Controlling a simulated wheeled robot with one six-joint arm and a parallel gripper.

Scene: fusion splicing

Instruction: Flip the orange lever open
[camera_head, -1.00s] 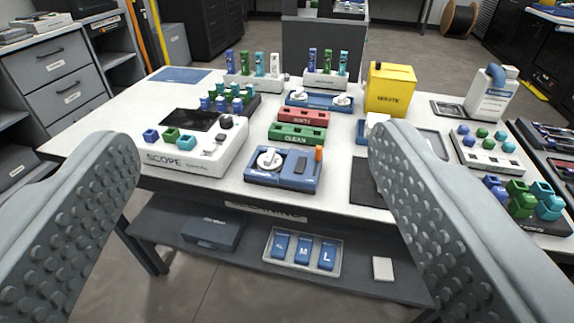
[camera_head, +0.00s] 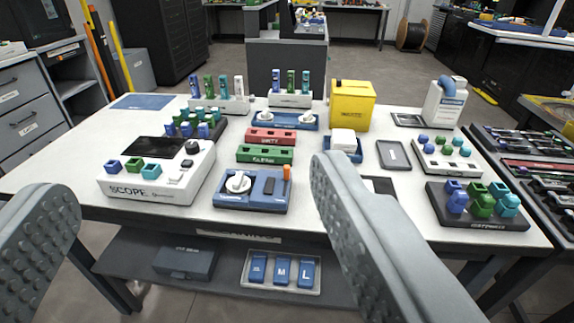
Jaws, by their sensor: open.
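The orange lever (camera_head: 287,173) is a small upright post at the right edge of a blue device (camera_head: 232,203) near the table's front edge. The device also carries a white round dial (camera_head: 238,182) on its left and a dark panel beside the lever. My gripper (camera_head: 190,200) is open and empty, its two grey studded fingers spread wide in the foreground. The right finger stands just right of the blue device in the picture, and the left finger is at the lower left. Nothing hides the lever.
The white scope box (camera_head: 150,190) stands left of the blue device. Green (camera_head: 265,155) and red (camera_head: 271,137) trays lie behind it. A yellow box (camera_head: 352,105) stands further back. A lower shelf (camera_head: 222,272) holds a tray of blue blocks.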

